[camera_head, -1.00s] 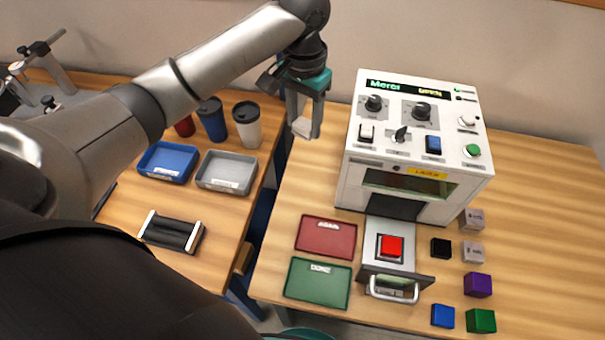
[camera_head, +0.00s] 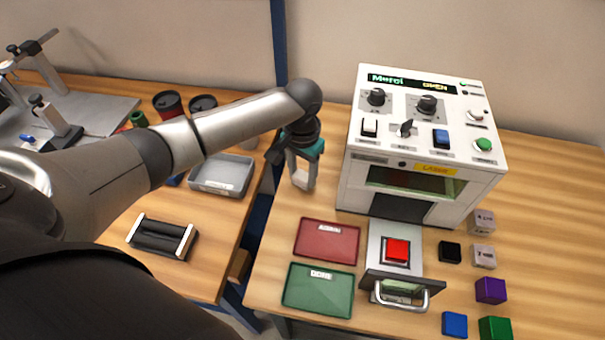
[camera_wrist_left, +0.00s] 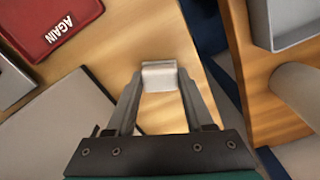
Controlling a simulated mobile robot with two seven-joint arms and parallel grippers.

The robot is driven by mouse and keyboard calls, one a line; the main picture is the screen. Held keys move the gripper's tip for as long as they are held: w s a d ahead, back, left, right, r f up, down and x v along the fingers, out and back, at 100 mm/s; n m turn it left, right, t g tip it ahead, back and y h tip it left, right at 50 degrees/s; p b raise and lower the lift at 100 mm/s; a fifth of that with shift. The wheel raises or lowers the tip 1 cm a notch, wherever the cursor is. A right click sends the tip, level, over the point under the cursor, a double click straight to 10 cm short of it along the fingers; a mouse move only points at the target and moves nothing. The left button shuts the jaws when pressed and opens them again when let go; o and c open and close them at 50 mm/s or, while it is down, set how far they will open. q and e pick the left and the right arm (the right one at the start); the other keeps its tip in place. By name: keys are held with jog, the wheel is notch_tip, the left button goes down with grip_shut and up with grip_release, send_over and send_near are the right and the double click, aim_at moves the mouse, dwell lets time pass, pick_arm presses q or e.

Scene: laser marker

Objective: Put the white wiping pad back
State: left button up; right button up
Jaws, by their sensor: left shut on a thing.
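The white wiping pad (camera_wrist_left: 159,77) is between the fingertips of my left gripper (camera_wrist_left: 158,88) in the left wrist view. The gripper is shut on it. In the head view my left gripper (camera_head: 302,180) points down with the white pad (camera_head: 301,181) at its tips, left of the laser marker (camera_head: 425,145) and near the left edge of the right table. In the wrist view wooden tabletop lies beneath the pad; I cannot tell whether the pad touches it. My right gripper is not in view.
A red tray (camera_head: 327,241) and a green tray (camera_head: 318,289) lie in front. The marker's drawer (camera_head: 395,274) is out with a red block (camera_head: 397,252) on it. Several small cubes lie at right. A grey tray (camera_head: 222,175) is on the left table, across a gap.

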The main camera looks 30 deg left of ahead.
aim_at(302, 175)
pick_arm(q)
jog(key=shift+f, duration=0.1)
jog(key=o, duration=1.2)
notch_tip(302, 175, up, 12)
jog(key=p, duration=0.3)
